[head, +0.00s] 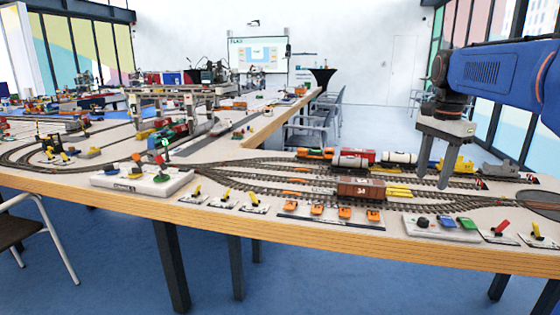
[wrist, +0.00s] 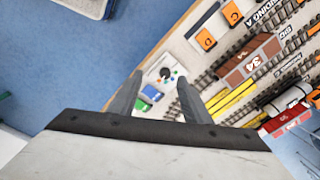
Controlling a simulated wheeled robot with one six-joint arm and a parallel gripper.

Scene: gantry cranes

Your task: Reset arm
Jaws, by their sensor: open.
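My gripper (head: 432,180) hangs from the blue arm at the right of the head view, fingers pointing down above the model railway table (head: 330,236). The fingers are apart with nothing between them. In the wrist view my gripper (wrist: 160,92) also shows two spread, empty fingers, above the table's edge. Behind and below the fingers there is a control panel (wrist: 158,82) with a green and a blue block; it also shows in the head view (head: 436,232).
A brown wagon (head: 361,187), yellow pieces (head: 398,190), a white tank wagon (head: 399,158) and a grey wagon (head: 500,168) stand on tracks near the gripper. Small levers (head: 500,229) line the front edge. Gantry cranes (head: 190,98) stand farther left. Open blue floor lies in front.

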